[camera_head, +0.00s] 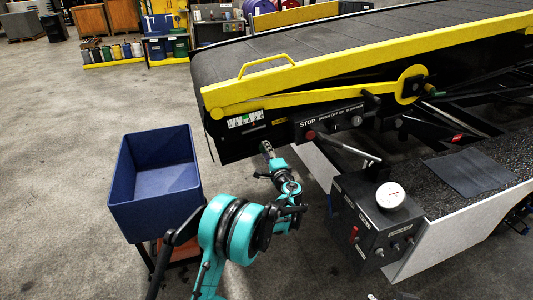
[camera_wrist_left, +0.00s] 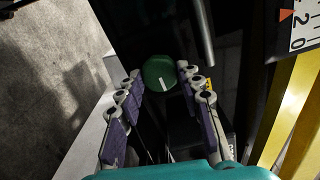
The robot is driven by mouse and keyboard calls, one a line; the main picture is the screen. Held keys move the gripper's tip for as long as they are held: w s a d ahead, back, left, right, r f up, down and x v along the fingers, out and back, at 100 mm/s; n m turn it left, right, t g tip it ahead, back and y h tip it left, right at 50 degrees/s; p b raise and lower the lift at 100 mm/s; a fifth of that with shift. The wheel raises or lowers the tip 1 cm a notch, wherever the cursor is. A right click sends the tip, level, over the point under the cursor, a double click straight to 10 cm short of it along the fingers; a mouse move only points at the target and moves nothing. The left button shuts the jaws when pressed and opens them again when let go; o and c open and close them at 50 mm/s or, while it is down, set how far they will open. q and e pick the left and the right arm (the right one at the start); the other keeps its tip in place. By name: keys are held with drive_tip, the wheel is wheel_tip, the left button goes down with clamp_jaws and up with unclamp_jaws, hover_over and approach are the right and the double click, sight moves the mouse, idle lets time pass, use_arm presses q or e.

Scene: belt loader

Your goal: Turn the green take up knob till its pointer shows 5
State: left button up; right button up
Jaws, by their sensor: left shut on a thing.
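The green take up knob (camera_wrist_left: 158,70) shows between my left fingers in the left wrist view, with a white line on its face pointing down and slightly right. My left gripper (camera_wrist_left: 160,74) is shut on it, one finger at each side. In the head view my left gripper (camera_head: 267,149) is at the loader's near end, below the yellow rail, and I cannot make out the knob there. A white scale (camera_wrist_left: 305,28) with 0 and 2 sits at the top right of the wrist view. A red triangle points at it near the 2. My right gripper is not in view.
The belt loader (camera_head: 360,38) with its yellow rail (camera_head: 350,70) fills the upper right. A blue bin (camera_head: 155,210) stands left of my arm. A control box (camera_head: 372,225) with a round white gauge (camera_head: 390,196) is to the right. The floor at left is clear.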

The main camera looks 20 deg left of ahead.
use_arm(q)
drive_tip(key=m+b, duration=0.1)
drive_tip(key=m, duration=1)
drive_tip(key=shift+m, duration=0.4)
idle(0.3)
drive_tip(key=o, duration=1.2)
drive_tip(key=shift+c, duration=0.2)
drive_tip(key=v, duration=1.2)
